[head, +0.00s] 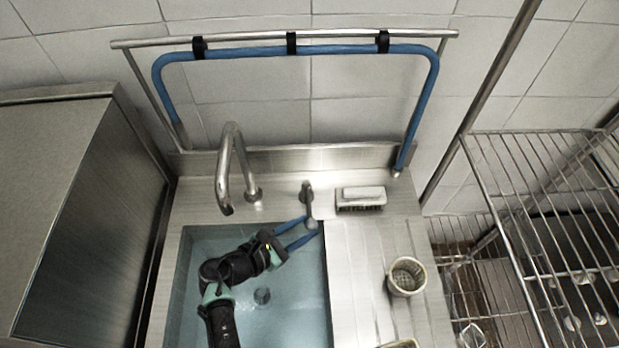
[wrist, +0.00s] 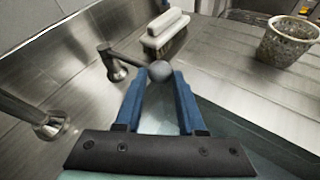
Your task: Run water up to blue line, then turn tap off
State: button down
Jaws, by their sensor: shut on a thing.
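The sink basin (head: 184,262) holds bluish, see-through water, with a round drain (head: 262,296) visible beneath. I cannot make out a blue line on its walls. The curved steel spout (head: 227,165) arches over the basin's back left; I see no clear stream from it. The tap lever (head: 307,198) stands right of the spout and ends in a grey ball knob (wrist: 160,71). My gripper (head: 308,222) reaches over the basin from the front. Its two blue fingers are shut on the knob, one on each side, as the wrist view shows.
A white scrubbing brush (head: 362,194) lies right of the lever. A perforated basket (head: 406,276) stands on the ridged drainboard (head: 352,270). A blue hose (head: 292,50) hangs on the back rail. A wire rack (head: 545,190) is at right, a steel cabinet (head: 95,200) at left.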

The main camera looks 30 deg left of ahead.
jog(key=shift+a+r, duration=0.25)
jog(key=shift+a, duration=0.3)
jog(key=c, duration=0.8)
grip_release()
jog(key=shift+c, duration=0.2)
jog(key=o, duration=0.4)
jog(key=shift+w+f, duration=0.1)
jog(key=shift+f, duration=0.1)
jog(key=shift+d, duration=0.15)
jog(key=v, duration=1.3)
jog(key=shift+b, duration=0.4)
